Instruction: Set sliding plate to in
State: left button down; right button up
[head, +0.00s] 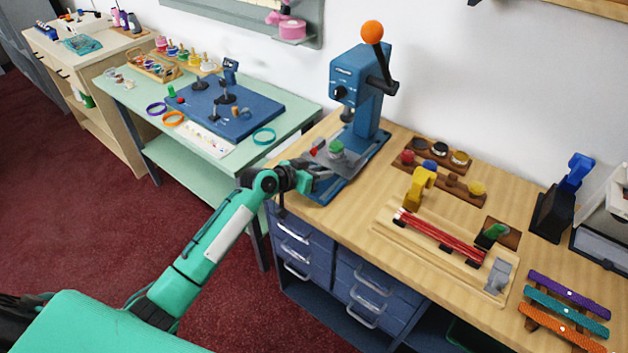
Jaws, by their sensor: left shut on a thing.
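The sliding plate (343,164) is a grey plate low on the blue press (357,85), at the back left of the wooden counter. A green piece (336,147) sits on it, and a small red piece (314,150) shows at its left. The plate shows in front of the press column; how far it is slid out is hard to tell. My left gripper (316,173) reaches in from the left and is shut on the plate's near left side. The exact grip point is small and partly hidden by the fingers. My right gripper is not in view.
The press has a lever with an orange ball (371,32). Right of it are wooden holders with coloured knobs (440,150), a yellow clamp (420,188) and a wooden tray with red rods (440,237). A green table (285,131) stands left, across a gap.

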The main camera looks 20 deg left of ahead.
pick_arm(q)
jog(key=shift+w+d, duration=0.15)
jog(key=shift+w, duration=0.25)
jog(key=c, duration=1.2)
grip_release()
jog(key=shift+s, duration=0.1)
